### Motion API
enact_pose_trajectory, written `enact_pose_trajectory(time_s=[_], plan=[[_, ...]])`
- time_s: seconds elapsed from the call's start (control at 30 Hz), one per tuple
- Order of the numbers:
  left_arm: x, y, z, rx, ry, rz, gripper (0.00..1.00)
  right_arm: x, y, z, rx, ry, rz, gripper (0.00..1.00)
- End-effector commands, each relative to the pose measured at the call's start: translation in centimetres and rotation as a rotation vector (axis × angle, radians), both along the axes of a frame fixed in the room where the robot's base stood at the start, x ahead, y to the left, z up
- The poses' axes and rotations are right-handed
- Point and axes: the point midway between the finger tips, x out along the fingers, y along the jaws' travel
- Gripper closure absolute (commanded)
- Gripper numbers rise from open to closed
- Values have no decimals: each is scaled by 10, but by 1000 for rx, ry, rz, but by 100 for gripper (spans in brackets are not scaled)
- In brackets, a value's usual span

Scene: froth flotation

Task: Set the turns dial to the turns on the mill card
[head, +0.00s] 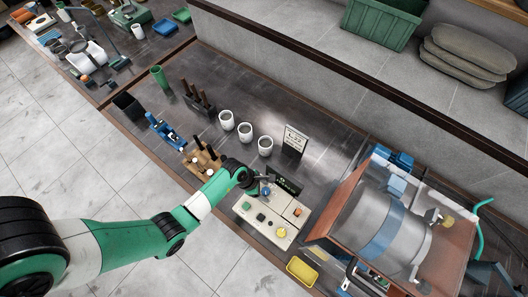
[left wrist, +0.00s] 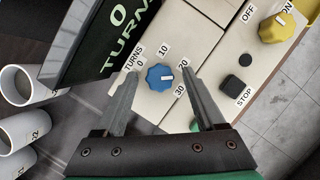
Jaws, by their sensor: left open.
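The blue turns dial (left wrist: 160,77) is on the pale control panel (head: 262,222), with labels TURNS, 10, 20 and 30 around it. Its white mark points toward the side of the 20 and 30 labels; I cannot tell its exact setting. My left gripper (left wrist: 161,74) is open, its fingers on either side of the dial; contact cannot be told. The dark display (left wrist: 105,35) reads 0 TURNS. A white card (head: 294,140), possibly the mill card, stands upright behind the panel; its writing is too small to read surely. My right gripper is not in view.
The panel also has a yellow OFF/ON knob (left wrist: 276,28) and a black STOP button (left wrist: 238,87). White cups (head: 265,146) stand left of the card. A large drum mill (head: 385,222) stands right of the panel. A yellow tray (head: 301,271) lies at the front.

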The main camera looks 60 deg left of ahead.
Motion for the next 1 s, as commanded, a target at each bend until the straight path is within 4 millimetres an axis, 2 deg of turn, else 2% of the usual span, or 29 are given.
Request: enact_pose_trajectory(time_s=[0.07, 0.43, 0.77, 1.0], plan=[[0, 0, 0, 0, 0, 0, 32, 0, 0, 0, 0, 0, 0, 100], [0, 0, 1, 0, 0, 0, 99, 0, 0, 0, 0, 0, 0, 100], [0, 0, 1, -1, -1, -21, 100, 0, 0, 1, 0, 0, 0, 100], [1, 1, 2, -2, 0, -123, 100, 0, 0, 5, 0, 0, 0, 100]])
